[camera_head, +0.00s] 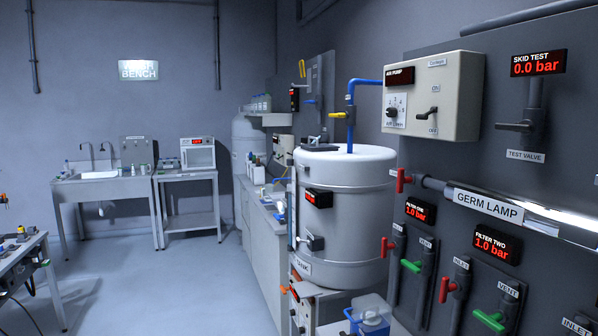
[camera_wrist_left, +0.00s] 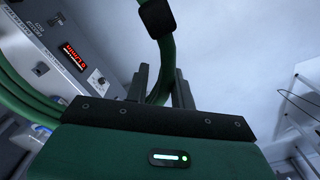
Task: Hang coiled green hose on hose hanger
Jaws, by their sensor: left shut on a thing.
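The coiled green hose (camera_wrist_left: 168,72) shows in the left wrist view as thick green loops. One strand passes between the fingers, and several run side by side along the left. A black band (camera_wrist_left: 156,17) wraps the hose at the top. My left gripper (camera_wrist_left: 160,80) has its two dark fingers on either side of the hose and is shut on it. Part of the coil is hidden behind the gripper body. Neither the hose nor either gripper shows in the head view. I cannot make out the hose hanger in either view.
A grey tank (camera_head: 342,220) stands right of centre in the head view. A dark panel with valves and a germ lamp (camera_head: 490,205) fills the right. A sink bench (camera_head: 105,190) stands at the back left, a cluttered table (camera_head: 25,250) at the left edge. The floor between is clear.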

